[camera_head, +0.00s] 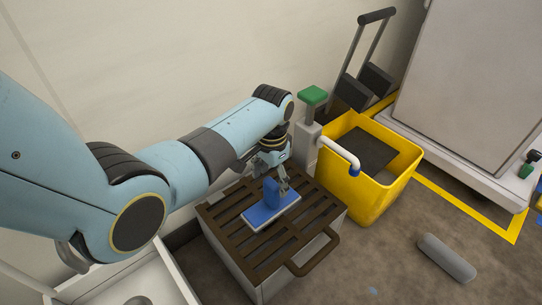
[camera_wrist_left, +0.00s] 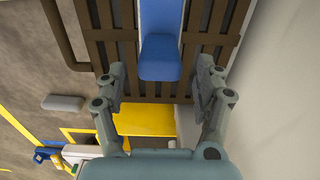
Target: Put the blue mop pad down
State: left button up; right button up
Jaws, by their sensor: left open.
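The blue mop pad (camera_head: 270,209) rests on the brown slatted top (camera_head: 235,197) of a light grey box. It has a flat base with a pale edge and a raised blue block. My left gripper (camera_head: 277,178) is just behind the block. In the left wrist view my left gripper (camera_wrist_left: 160,88) is open, with its fingers spread wide on either side of the blue block (camera_wrist_left: 160,58). A clear gap shows between each finger and the block there. My right gripper is not in view.
A yellow bucket (camera_head: 393,190) with a wringer stands right of the slatted box. A brown handle (camera_head: 314,256) sticks out at the box's front. A grey rounded bar (camera_head: 446,258) lies on the floor at right. The wall is close behind my left arm.

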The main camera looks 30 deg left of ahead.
pick_arm(q)
notch_tip(320, 180, up, 5)
jog(key=shift+r+p, duration=0.2)
jog(key=shift+p, duration=0.95)
jog(key=shift+r, duration=0.35)
jog(key=s+a+f+n, duration=0.1)
jog(key=s+f, duration=0.2)
jog(key=s, duration=0.5)
jog(key=s+a+f+n, duration=0.1)
jog(key=s+a+f, duration=0.1)
jog(key=s, duration=0.7)
jog(key=s+r+n, duration=0.1)
jog(key=s+r, duration=0.1)
jog(key=s, duration=1.3)
jog(key=shift+s+a+r+t+y, duration=0.15)
jog(key=shift+a+r+t+y, duration=0.25)
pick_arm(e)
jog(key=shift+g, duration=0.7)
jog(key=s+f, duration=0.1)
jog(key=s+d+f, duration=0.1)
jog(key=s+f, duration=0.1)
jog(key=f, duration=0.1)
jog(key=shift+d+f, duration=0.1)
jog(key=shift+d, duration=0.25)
pick_arm(q)
jog(key=shift+p, duration=0.35)
